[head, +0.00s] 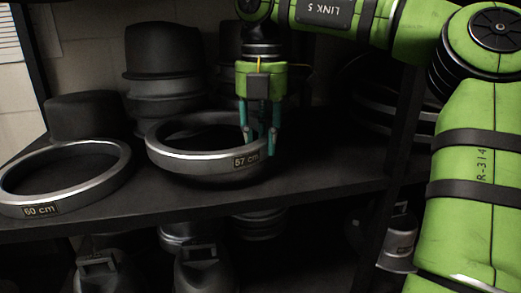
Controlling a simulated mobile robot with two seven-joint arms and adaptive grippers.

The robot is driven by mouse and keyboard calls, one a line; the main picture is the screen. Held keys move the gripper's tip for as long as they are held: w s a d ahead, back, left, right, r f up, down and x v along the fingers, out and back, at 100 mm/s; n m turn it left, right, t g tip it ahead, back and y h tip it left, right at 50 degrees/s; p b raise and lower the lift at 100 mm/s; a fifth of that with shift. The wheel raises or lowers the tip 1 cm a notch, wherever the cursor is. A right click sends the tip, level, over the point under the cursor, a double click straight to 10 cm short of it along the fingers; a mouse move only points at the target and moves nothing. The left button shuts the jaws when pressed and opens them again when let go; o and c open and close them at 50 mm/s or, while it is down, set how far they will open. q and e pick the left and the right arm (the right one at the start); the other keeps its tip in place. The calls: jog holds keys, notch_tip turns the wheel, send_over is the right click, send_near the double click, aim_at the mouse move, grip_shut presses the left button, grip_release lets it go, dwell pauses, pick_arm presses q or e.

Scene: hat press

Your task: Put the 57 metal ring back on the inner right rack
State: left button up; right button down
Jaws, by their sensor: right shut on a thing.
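The 57 cm metal ring (190,160) is in the middle of the head view, at the shelf, with its label facing me. It looks slightly tilted, and I cannot tell whether its underside touches the shelf. My right gripper (260,143) comes down from above at the ring's right side. Its teal fingers are shut on the ring's rim, just right of the label. My left gripper is out of view. I cannot tell which part of the shelving is the inner right rack.
A 60 cm ring (75,193) lies on the shelf (320,180) at the left. Dark hat blocks (162,52) stand behind. An upright post (400,125) divides the shelving, with dark rings (375,110) behind it. The shelf right of the held ring is clear.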

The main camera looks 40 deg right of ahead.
aim_at(261, 176)
jog(key=shift+s+f, duration=0.1)
jog(key=shift+f, duration=0.4)
notch_tip(261, 176, down, 2)
jog(key=shift+f+p, duration=0.25)
jog(key=shift+p, duration=0.75)
jog(key=shift+w+d+f, duration=0.15)
jog(key=shift+w+f, duration=0.1)
jog(key=shift+f, duration=0.1)
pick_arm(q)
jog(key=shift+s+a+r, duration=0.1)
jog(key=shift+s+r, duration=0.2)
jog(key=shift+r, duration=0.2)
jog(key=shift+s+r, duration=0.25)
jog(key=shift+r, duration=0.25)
pick_arm(e)
jog(key=shift+f, duration=0.15)
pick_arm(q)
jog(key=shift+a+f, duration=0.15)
pick_arm(e)
jog(key=c, duration=0.9)
grip_release()
jog(key=shift+s, duration=0.1)
jog(key=shift+c, duration=0.2)
